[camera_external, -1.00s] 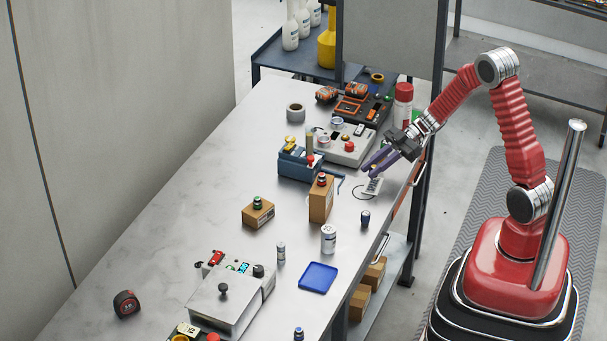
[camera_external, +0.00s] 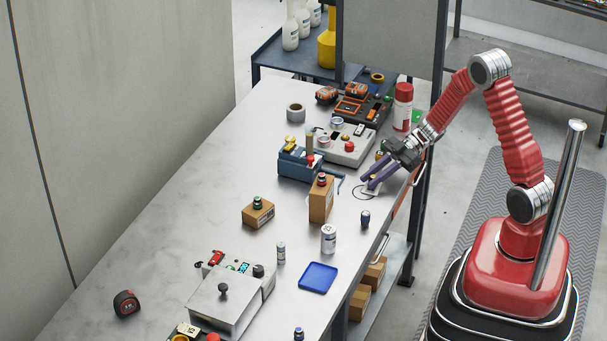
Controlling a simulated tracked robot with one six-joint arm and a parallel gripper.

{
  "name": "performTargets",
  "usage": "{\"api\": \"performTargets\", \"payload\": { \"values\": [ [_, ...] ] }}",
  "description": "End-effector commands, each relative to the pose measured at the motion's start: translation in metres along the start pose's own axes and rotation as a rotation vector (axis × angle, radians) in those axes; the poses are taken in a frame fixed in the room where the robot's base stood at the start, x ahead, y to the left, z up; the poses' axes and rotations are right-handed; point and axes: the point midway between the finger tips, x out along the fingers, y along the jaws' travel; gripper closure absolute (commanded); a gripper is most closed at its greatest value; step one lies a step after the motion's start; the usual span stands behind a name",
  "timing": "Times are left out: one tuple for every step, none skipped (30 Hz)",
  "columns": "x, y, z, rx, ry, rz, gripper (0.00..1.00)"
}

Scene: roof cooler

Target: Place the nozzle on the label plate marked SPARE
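My gripper (camera_external: 369,182) has purple fingers, spread apart with nothing seen between them. It points down and left, low over the bench's right edge, above a small pale device with a thin cable (camera_external: 372,191), which it partly covers. I cannot tell for sure which thing is the nozzle. Small dark pieces with coloured bands or tops stand about: one blue-topped on the bench (camera_external: 365,219), one green on a low carton (camera_external: 257,203), one red on a tall carton (camera_external: 322,180), one blue at the front (camera_external: 299,334). No plate marked SPARE is legible.
Left of my gripper are a blue toolbox (camera_external: 298,165) and a grey box with a red button (camera_external: 345,149). Nearer are a white can (camera_external: 328,239) and a blue tray (camera_external: 318,278). The bench's left side is mostly clear.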

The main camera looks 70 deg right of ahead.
Motion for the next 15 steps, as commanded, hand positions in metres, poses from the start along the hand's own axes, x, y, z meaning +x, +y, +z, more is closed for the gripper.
{"api": "performTargets", "payload": {
  "values": [
    [-0.0001, 0.0001, -0.0003, 0.0, 0.0, 0.0, 0.75],
    [-0.0001, 0.0001, -0.0004, 0.0, 0.0, 0.0, 0.72],
    [-0.0001, 0.0001, -0.0004, 0.0, 0.0, 0.0, 0.7],
    [-0.0001, 0.0001, -0.0004, 0.0, 0.0, 0.0, 0.68],
    [-0.0002, 0.0001, -0.0004, 0.0, 0.0, 0.0, 0.65],
    [-0.0002, 0.0001, -0.0004, 0.0, 0.0, 0.0, 0.63],
    [-0.0002, 0.0001, -0.0004, 0.0, 0.0, 0.0, 0.61],
    [-0.0002, 0.0001, -0.0004, 0.0, 0.0, 0.0, 0.61],
    [-0.0002, 0.0001, -0.0005, 0.0, 0.0, 0.0, 0.61],
    [-0.0002, 0.0001, -0.0004, 0.0, 0.0, 0.0, 0.61],
    [-0.0002, 0.0001, -0.0005, 0.0, 0.0, 0.0, 0.61],
    [-0.0002, 0.0001, -0.0005, 0.0, 0.0, 0.0, 0.61],
    [-0.0002, 0.0001, -0.0006, 0.0, 0.0, 0.0, 0.61],
    [-0.0003, 0.0001, -0.0007, -0.001, 0.0, 0.0, 0.61],
    [-0.0005, 0.0001, -0.0013, -0.001, 0.0, 0.0, 0.61]
  ]
}}
